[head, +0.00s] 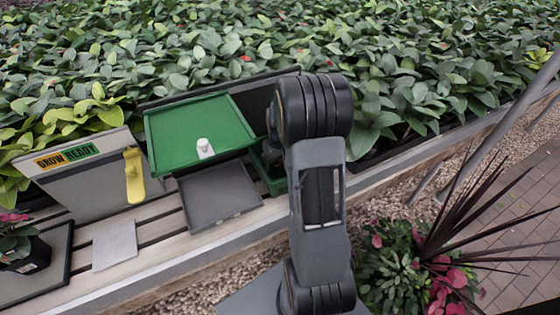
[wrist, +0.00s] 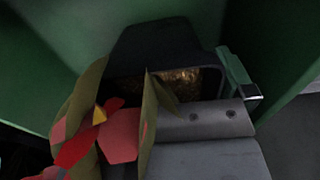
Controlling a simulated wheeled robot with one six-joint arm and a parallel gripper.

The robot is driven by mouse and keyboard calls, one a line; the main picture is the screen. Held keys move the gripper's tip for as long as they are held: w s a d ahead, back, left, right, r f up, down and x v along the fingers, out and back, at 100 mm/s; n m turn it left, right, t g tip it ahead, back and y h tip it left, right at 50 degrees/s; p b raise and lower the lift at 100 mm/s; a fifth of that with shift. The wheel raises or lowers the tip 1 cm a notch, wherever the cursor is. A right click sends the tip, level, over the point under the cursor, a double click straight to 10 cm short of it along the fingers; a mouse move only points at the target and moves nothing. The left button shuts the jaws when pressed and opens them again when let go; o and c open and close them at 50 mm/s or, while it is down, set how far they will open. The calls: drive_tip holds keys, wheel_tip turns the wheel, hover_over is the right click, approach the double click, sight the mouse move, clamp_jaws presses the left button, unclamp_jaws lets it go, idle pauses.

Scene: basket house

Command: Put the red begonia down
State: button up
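The red begonia (wrist: 118,135) fills the lower left of the wrist view, with red petals and olive leaves close to the camera. Its black pot (wrist: 150,42) shows behind, with brown soil inside. My gripper (wrist: 235,78) has a grey body and a green finger against the right side of the pot; the other finger is hidden by the plant. Green walls surround the pot in the wrist view. In the head view my arm hides the gripper and the begonia, and a green crate (head: 272,182) shows partly behind it.
A green tray (head: 190,125) holds a small white cup (head: 204,148). A grey tray (head: 218,194) lies in front. Dense plants fill the back.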

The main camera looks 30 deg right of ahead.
wheel_tip(320, 180, up, 12)
drive_tip(key=p, duration=0.1)
drive_tip(key=shift+r, duration=0.15)
idle(0.4)
idle(0.5)
